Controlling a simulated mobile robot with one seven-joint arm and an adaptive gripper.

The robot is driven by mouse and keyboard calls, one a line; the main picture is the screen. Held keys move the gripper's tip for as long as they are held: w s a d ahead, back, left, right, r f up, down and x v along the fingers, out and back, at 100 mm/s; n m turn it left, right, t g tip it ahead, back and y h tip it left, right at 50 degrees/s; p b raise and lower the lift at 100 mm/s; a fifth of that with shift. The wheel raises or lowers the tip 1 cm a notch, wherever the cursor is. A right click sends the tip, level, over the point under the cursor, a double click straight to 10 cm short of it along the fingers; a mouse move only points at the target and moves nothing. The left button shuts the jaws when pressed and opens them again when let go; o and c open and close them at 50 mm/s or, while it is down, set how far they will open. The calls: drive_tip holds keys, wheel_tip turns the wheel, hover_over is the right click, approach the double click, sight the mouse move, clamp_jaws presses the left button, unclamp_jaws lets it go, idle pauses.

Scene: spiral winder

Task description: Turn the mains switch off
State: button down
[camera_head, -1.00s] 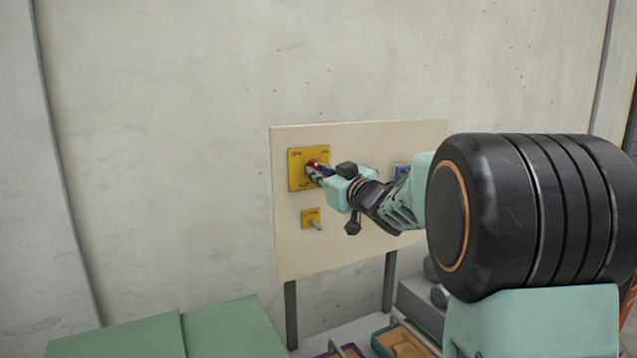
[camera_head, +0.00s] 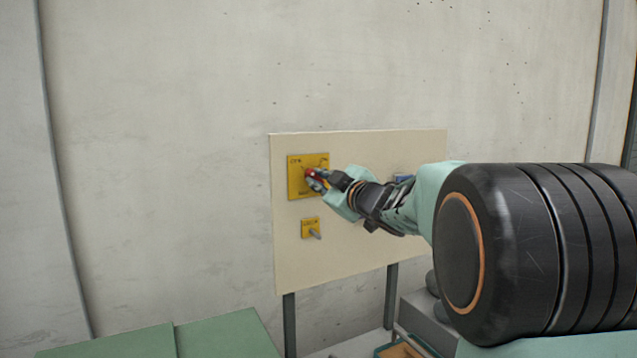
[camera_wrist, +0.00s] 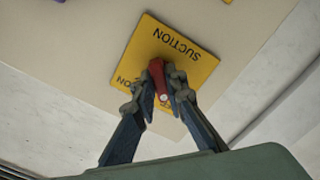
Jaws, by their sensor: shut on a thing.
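A red rotary knob (camera_head: 311,173) sits on a square yellow plate (camera_head: 294,188) on the upper left of a cream panel. My gripper (camera_head: 318,180) is shut on this knob. In the wrist view, the two fingers of my gripper (camera_wrist: 166,84) press on either side of the red knob (camera_wrist: 157,76). That yellow plate (camera_wrist: 150,38) reads "SUCTION" and "ON", upside down there. No label reading mains is legible. A smaller yellow plate with a grey lever (camera_head: 314,234) is below; its label is too small to read.
The cream panel (camera_head: 350,240) stands on dark legs before a concrete wall. A blue item (camera_head: 402,178) on it is partly hidden by my arm. A green surface (camera_head: 225,335) is low at the left. A tray (camera_head: 400,350) lies below the panel.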

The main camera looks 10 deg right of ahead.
idle(0.3)
drive_tip(key=c, duration=2)
unclamp_jaws()
drive_tip(key=shift+o, duration=0.2)
drive_tip(key=v, duration=1.2)
